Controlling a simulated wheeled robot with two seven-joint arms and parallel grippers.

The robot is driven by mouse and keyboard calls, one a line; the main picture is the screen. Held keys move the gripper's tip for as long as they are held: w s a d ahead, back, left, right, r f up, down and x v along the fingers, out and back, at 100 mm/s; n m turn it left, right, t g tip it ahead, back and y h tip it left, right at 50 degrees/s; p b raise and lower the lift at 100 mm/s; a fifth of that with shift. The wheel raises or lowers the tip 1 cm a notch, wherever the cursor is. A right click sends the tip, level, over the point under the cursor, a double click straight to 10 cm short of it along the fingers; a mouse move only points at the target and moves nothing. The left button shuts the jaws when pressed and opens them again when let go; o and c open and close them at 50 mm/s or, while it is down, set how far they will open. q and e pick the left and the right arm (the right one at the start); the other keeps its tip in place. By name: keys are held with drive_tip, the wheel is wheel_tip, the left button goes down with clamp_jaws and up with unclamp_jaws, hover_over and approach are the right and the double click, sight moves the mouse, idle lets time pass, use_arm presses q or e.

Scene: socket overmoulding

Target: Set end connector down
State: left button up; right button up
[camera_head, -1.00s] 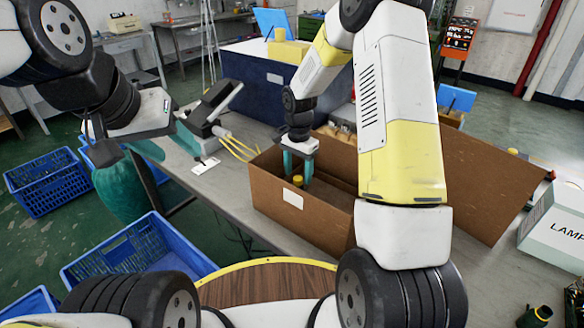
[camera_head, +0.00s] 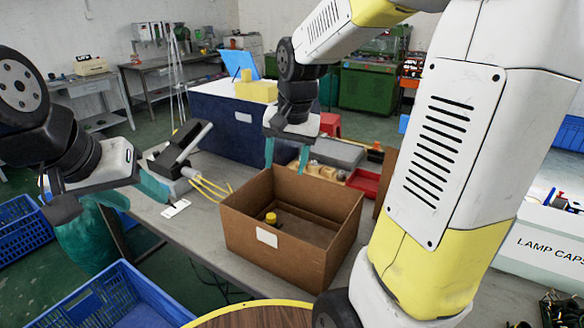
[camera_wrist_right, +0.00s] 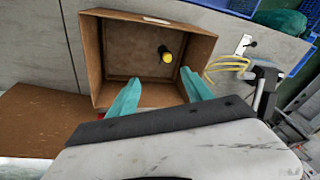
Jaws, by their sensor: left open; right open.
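The end connector (camera_head: 271,218), a small part with a yellow top and dark body, is inside the cardboard box (camera_head: 240,241) near its front wall. It also shows on the box floor in the right wrist view (camera_wrist_right: 166,54). My right gripper (camera_head: 286,160) is open and empty above the back of the box, clear of the connector. Its two teal fingers (camera_wrist_right: 157,92) stand apart in the right wrist view. My left gripper (camera_head: 118,192) is at the left beside the black device and looks open; its fingertips are partly hard to make out.
A black device (camera_head: 181,150) with yellow cables (camera_head: 212,187) and a white card (camera_head: 176,208) lie left of the box. A red tray (camera_head: 364,182) and small parts are behind it. Blue crates (camera_head: 137,300) stand on the floor. A lamp caps box (camera_head: 545,250) is at the right.

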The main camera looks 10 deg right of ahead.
drive_tip(key=s+r+n+t+y, duration=0.1)
drive_tip(key=s+r+n+t, duration=0.2)
drive_tip(key=s, duration=1.1)
drive_tip(key=shift+s+d+r+n, duration=0.35)
drive_tip(key=shift+r+n, duration=0.65)
drive_tip(key=shift+r, duration=0.15)
drive_tip(key=shift+c, duration=0.2)
